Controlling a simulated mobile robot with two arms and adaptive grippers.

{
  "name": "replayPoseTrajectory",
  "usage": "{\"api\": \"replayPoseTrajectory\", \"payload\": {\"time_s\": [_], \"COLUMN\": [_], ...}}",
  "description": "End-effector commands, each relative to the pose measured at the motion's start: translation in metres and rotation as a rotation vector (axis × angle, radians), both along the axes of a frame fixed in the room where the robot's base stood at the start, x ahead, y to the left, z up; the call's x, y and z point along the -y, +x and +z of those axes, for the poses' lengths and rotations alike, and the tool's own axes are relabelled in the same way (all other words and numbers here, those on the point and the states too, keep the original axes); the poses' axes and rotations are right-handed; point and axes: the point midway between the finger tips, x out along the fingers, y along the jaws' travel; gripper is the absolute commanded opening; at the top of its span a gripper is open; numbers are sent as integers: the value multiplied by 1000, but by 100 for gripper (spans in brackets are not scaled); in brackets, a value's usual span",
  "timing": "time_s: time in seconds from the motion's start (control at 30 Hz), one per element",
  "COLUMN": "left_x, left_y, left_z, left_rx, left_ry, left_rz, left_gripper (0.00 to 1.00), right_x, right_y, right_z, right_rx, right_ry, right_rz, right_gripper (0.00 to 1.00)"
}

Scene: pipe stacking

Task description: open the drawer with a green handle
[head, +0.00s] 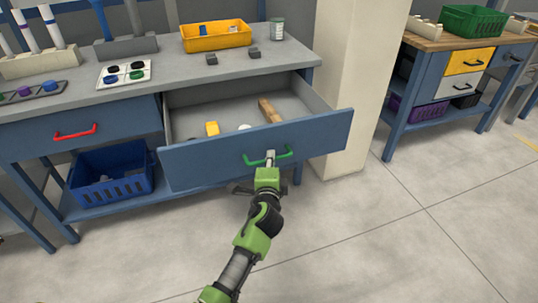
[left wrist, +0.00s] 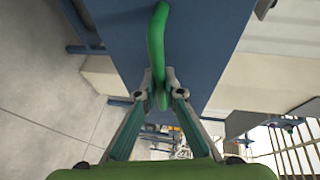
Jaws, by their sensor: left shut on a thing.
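The blue drawer (head: 325,135) with the green handle (head: 284,155) is pulled well out of the grey-topped workbench. In the left wrist view, both fingertips (left wrist: 160,88) close around the green handle (left wrist: 156,40), which runs along the blue drawer front (left wrist: 200,50). Inside the drawer lie a yellow piece (head: 212,129), a small white thing partly hidden by the front, and a wooden piece (head: 269,110). My right gripper is not in view.
A shut drawer with a red handle (head: 75,132) is to the left. A blue crate (head: 112,172) stands on the shelf below. A yellow tray (head: 216,36) and a can (head: 277,29) stand on the bench top. Floor is clear in front.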

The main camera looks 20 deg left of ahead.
Motion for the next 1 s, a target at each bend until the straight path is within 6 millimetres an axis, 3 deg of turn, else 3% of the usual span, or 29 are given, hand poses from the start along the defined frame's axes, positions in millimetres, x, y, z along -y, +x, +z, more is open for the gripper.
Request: {"api": "replayPoseTrajectory", "payload": {"time_s": [0.3, 0.4, 0.77, 1.0], "left_x": [0, 0, 0, 6], "left_y": [-1, -1, -2, -32], "left_z": [-1, -1, 0, 4], "left_rx": [-2, -2, -1, -2], "left_ry": [0, 0, 0, -1], "left_rz": [2, 1, 0, 0], "left_gripper": [0, 26, 26, 26], "right_x": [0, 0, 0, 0], "right_y": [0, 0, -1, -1], "right_z": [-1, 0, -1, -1], "right_rx": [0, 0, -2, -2], "right_ry": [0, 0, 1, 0], "right_rz": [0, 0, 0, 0], "right_gripper": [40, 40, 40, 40]}}
